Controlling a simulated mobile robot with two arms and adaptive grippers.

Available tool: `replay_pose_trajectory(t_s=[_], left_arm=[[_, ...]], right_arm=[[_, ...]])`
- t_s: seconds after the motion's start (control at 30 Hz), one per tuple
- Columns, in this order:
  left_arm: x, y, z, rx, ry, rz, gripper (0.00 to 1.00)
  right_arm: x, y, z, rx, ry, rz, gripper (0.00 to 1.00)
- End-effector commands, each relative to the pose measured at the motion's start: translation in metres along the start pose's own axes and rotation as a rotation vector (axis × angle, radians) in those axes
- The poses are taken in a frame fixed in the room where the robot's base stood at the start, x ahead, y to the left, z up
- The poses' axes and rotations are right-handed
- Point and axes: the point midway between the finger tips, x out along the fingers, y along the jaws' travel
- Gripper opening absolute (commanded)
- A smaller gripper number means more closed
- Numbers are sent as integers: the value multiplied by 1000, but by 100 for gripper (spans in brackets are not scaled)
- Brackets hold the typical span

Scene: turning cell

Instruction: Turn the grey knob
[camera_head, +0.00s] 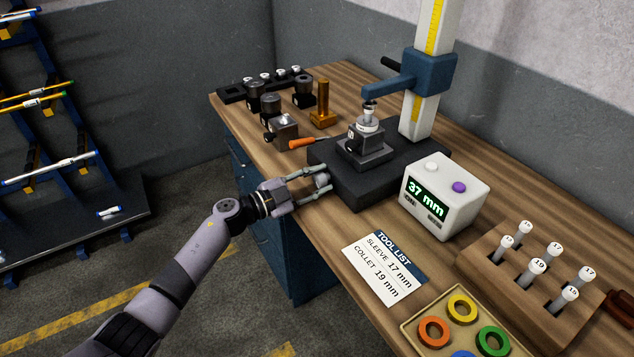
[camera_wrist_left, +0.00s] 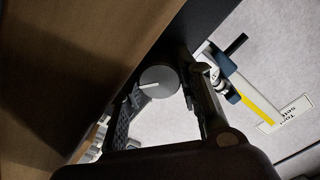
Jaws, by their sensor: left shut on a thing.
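The grey knob (camera_head: 322,180) sits at the front left side of the dark base block (camera_head: 350,187) of the measuring stand. In the left wrist view the knob (camera_wrist_left: 159,82) is a round grey disc with a white pointer line, lying between the fingers. My left gripper (camera_head: 320,182) has its two fingers on either side of the knob and is shut on it. In the left wrist view my left gripper (camera_wrist_left: 163,95) partly covers the knob's edges. My right gripper is in neither view.
A display box (camera_head: 445,198) reading 37 mm stands right of the base. A tool list card (camera_head: 385,268), a tray with coloured rings (camera_head: 415,343) and a wooden rack (camera_head: 487,258) lie nearer. An orange-handled tool (camera_head: 303,143) and dark holders (camera_head: 271,105) are behind.

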Motion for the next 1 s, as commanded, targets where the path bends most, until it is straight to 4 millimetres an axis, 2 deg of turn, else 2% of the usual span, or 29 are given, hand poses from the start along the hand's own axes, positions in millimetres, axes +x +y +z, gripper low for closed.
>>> replay_pose_trajectory(t_s=[0.4, 0.97, 1.0], left_arm=[[0, 1, 1, 209, -1, 2, 4], [0, 1, 1, 239, -1, 2, 4], [0, 1, 1, 239, -1, 2, 34]], right_arm=[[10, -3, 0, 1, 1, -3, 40], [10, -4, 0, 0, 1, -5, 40], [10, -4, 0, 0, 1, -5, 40]])
